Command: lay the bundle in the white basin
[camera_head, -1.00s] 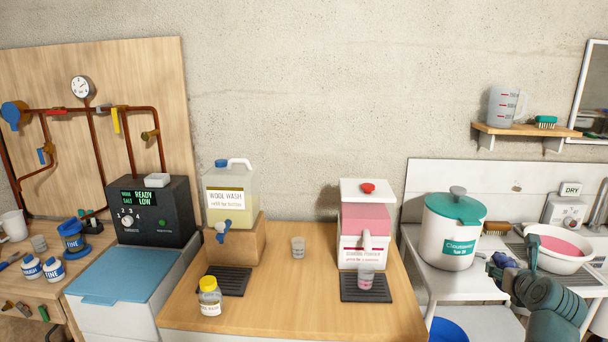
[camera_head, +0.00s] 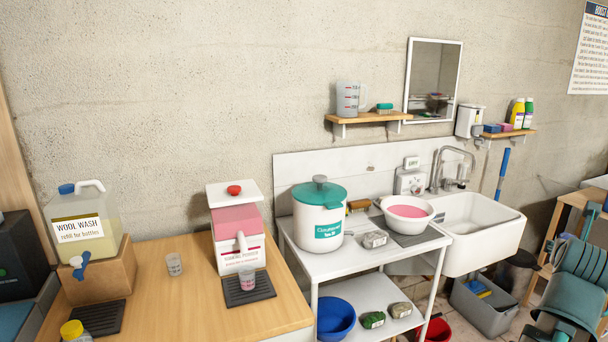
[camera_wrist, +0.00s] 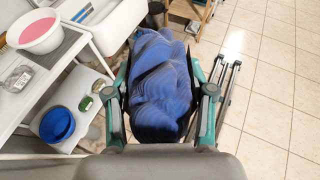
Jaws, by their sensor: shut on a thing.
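A blue bundle (camera_wrist: 158,92), which looks like folded cloth, fills the middle of the wrist view. My gripper (camera_wrist: 162,78) is shut on it, with one green finger along each side. The bundle hangs above the floor. The white basin (camera_head: 406,227) is a round bowl with pink liquid in it, standing on the white table beside the sink. It also shows at the top left of the wrist view (camera_wrist: 46,44), apart from the bundle and to its left. I cannot make out the gripper or bundle in the head view, where only my arm shows at the right edge.
A white sink (camera_head: 482,238) with a tap stands right of the basin. A lidded white pot (camera_head: 318,226) and a grey packet (camera_head: 375,239) share the basin's table. A blue bowl (camera_head: 336,318) is on the shelf below. Tiled floor (camera_wrist: 270,95) is clear at the right.

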